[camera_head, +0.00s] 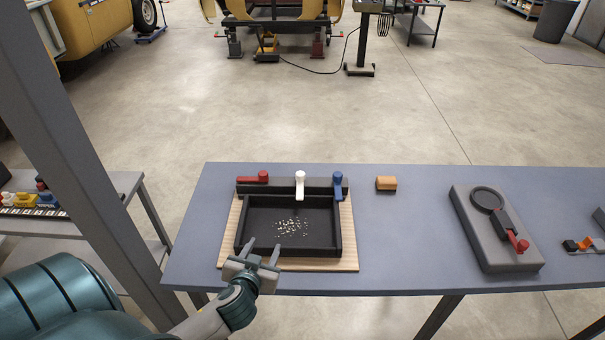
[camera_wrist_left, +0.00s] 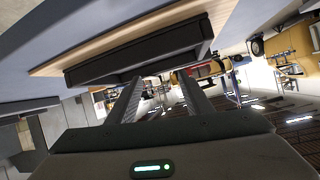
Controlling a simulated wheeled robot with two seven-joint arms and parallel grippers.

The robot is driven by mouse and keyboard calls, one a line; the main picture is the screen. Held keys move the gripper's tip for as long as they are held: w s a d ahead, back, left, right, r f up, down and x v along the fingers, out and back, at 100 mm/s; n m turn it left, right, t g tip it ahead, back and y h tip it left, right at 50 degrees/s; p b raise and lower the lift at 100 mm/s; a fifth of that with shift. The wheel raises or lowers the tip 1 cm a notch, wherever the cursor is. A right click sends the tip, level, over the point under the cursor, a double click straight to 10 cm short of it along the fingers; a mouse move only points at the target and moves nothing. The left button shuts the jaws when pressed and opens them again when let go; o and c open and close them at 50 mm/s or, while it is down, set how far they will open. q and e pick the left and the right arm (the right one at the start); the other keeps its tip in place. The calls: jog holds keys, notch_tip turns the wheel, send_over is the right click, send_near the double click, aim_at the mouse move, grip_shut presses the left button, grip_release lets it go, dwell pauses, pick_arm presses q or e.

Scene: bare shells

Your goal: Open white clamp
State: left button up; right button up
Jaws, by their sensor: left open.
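The white clamp (camera_head: 300,183) is at the middle of the back edge of a black tray (camera_head: 241,226); its handle points toward me, across the back bar. A red clamp (camera_head: 253,178) lies sideways to its left, and a blue clamp (camera_head: 338,185) points toward me to its right. The tray sits on a wooden board (camera_head: 347,234) and holds small pale bits (camera_head: 291,228). My left gripper (camera_head: 263,247) is open and empty at the tray's front left corner, well short of the white clamp. In the left wrist view the open fingers (camera_wrist_left: 158,92) point past the tray's edge. My right gripper is not in view.
The grey table (camera_head: 408,235) also carries an orange block (camera_head: 386,184) and a grey fixture with a red-handled clamp (camera_head: 497,235). A grey post (camera_head: 85,165) stands at the left, beside a side shelf (camera_head: 60,228). The table between board and fixture is mostly clear.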

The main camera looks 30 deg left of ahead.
aim_at(299, 174)
pick_arm(q)
jog(key=w+a+r+m+t+h, duration=0.2)
jog(key=w+r+t+h, duration=0.15)
jog(key=w, duration=0.35)
jog(key=w+a+r+m+t+h, duration=0.2)
jog(key=w+a+r, duration=0.1)
jog(key=w+r, duration=0.3)
jog(key=w+a+f+m+g+h, duration=0.1)
jog(key=w+a+f+g+h, duration=0.2)
jog(key=a, duration=0.5)
jog(key=shift+w+f+m+g, duration=0.35)
jog(key=shift+f+m+g, duration=0.05)
jog(key=shift+f+g, duration=0.25)
jog(key=shift+w, duration=0.1)
jog(key=shift+w, duration=0.1)
jog(key=b+x, duration=0.4)
jog(key=x, duration=1.3)
jog(key=shift+d, duration=0.1)
